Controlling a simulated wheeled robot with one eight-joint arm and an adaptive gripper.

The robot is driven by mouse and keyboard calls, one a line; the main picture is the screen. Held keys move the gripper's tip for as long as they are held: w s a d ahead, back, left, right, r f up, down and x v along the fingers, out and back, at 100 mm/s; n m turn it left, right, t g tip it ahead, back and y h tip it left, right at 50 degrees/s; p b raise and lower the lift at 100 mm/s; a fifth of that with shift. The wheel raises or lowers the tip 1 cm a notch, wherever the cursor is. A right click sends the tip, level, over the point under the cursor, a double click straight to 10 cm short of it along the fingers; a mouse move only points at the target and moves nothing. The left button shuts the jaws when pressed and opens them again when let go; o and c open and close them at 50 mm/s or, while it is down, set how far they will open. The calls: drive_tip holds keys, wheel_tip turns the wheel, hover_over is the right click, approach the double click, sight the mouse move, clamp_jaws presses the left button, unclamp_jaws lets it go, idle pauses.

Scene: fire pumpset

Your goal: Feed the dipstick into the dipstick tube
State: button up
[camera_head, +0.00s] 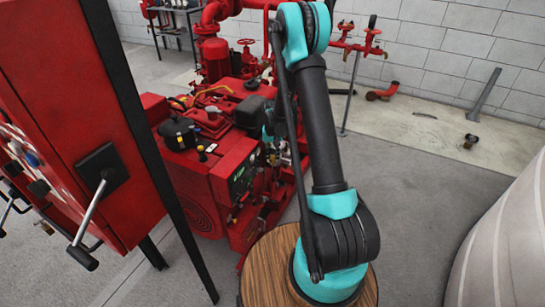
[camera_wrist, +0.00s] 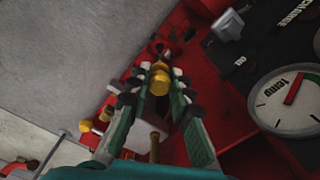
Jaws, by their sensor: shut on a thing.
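In the wrist view my gripper (camera_wrist: 161,74) is shut on the dipstick, whose round yellow end (camera_wrist: 159,84) shows between the fingertips. The rest of the dipstick is hidden behind that end and the fingers. A thin brass-coloured upright piece (camera_wrist: 154,148) shows lower between the fingers. I cannot tell whether it is the dipstick tube. I cannot tell whether the dipstick touches or is inside any tube.
A gauge (camera_wrist: 288,102) and a grey knob (camera_wrist: 228,24) stand close on the right in the wrist view. A red panel with a lever (camera_head: 95,205) stands left in the head view. A pale rounded body (camera_head: 505,235) is at right. Grey floor is clear between.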

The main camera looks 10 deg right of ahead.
drive_tip(key=shift+f, duration=5.85)
drive_tip(key=o, duration=0.9)
drive_tip(key=shift+r, duration=0.1)
wheel_tip(320, 180, up, 12)
drive_tip(key=shift+f, duration=0.1)
